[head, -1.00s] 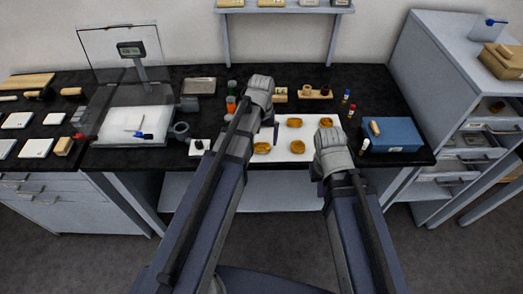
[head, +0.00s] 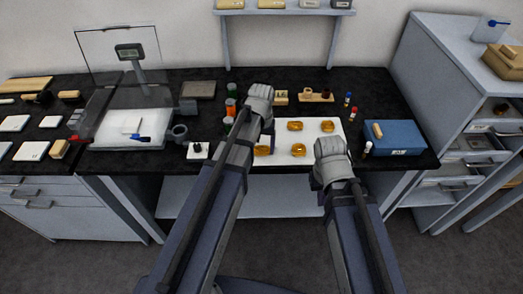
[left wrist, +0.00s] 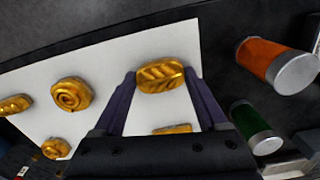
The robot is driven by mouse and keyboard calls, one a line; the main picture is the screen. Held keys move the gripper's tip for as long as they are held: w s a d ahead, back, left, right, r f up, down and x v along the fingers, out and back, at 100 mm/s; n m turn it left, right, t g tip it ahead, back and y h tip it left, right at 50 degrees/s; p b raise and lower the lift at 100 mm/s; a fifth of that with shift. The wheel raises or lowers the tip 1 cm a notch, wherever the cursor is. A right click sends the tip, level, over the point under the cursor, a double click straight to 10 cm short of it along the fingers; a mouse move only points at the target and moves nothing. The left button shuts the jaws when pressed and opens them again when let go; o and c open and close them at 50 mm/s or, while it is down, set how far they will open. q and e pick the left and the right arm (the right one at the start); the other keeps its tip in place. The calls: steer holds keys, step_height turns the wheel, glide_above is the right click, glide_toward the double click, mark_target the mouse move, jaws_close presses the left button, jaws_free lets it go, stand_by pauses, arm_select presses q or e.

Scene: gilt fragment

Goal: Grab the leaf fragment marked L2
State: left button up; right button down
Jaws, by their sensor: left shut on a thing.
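In the left wrist view, an oval gilt fragment (left wrist: 160,75) with a leaf-like vein pattern sits between the two fingertips of my left gripper (left wrist: 161,82), which is shut on it. No L2 mark can be read. I cannot tell if the fragment is clear of the white board (left wrist: 110,60). Other gilt fragments lie on the board, including a spiral one (left wrist: 72,94).
Orange-banded (left wrist: 268,58) and green (left wrist: 250,122) jars stand close beside the board. A blue box (head: 395,137) is at the right. A scale with glass shield (head: 130,128) is at the left. Small vials (head: 348,100) stand at the back right.

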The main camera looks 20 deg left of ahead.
mark_target(261, 148)
arm_select(q)
steer(key=c, duration=0.3)
steer(key=shift+r, duration=0.1)
step_height(261, 148, up, 10)
steer(key=p, duration=1)
